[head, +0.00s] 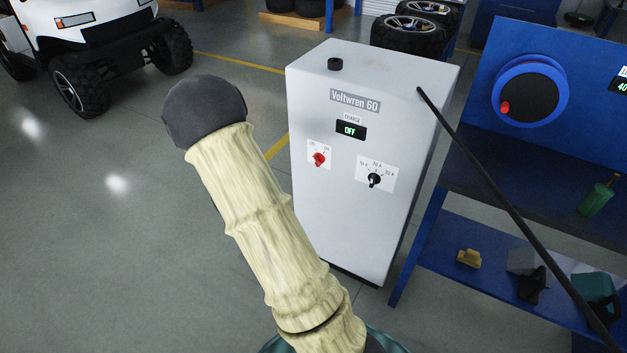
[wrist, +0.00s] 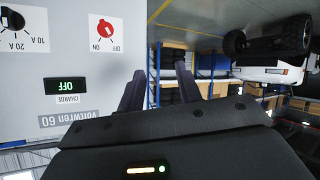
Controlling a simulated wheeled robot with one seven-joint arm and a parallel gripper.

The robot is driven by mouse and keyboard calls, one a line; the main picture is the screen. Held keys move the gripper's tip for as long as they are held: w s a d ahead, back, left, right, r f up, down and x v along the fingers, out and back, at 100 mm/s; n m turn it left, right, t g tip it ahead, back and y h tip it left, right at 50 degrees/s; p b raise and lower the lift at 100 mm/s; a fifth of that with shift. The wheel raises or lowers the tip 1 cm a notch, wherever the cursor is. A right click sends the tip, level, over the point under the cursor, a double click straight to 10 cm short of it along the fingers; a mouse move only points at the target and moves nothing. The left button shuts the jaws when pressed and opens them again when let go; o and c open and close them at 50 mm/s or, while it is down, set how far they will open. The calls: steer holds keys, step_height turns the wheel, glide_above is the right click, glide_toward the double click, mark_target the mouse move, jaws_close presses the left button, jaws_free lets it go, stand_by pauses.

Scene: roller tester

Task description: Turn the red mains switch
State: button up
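The red mains switch (head: 319,159) is a small red knob on a white plate at the left of the grey Voltwren 60 cabinet's (head: 315,95) front. It also shows upside down in the wrist view (wrist: 106,31), with ON and OFF marks beside it. Which mark it points at is too small to tell surely. The charger display (head: 350,130) reads OFF. In the wrist view my gripper (wrist: 160,68) has its two dark fingers apart with nothing between them. It is off to the side of the switch, not touching it.
A black selector knob (head: 374,179) with amp marks sits right of the switch. A black cable (head: 480,170) runs from the cabinet to the lower right. A blue workbench (head: 590,110) stands right. A white vehicle (head: 85,40) stands back left. Floor left of the cabinet is clear.

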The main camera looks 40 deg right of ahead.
mark_target(315, 163)
steer(key=s+d+f+m+g+h+b, duration=0.1)
steer(key=s+d+f+g+h+b, duration=0.1)
steer(key=d+f+h+b, duration=0.6)
step_height(315, 163, down, 5)
steer(key=shift+r+m+b, duration=0.1)
steer(key=shift+m+b, duration=0.2)
steer(key=shift+b, duration=0.4)
steer(key=shift+d, duration=0.1)
steer(key=b+x, duration=0.1)
steer(key=x, duration=1.5)
steer(key=shift+d+b, duration=0.15)
steer(key=shift+b, duration=0.2)
steer(key=shift+w+d+r, duration=0.1)
steer(key=shift+w+d, duration=0.1)
steer(key=shift+d, duration=0.3)
jaws_close()
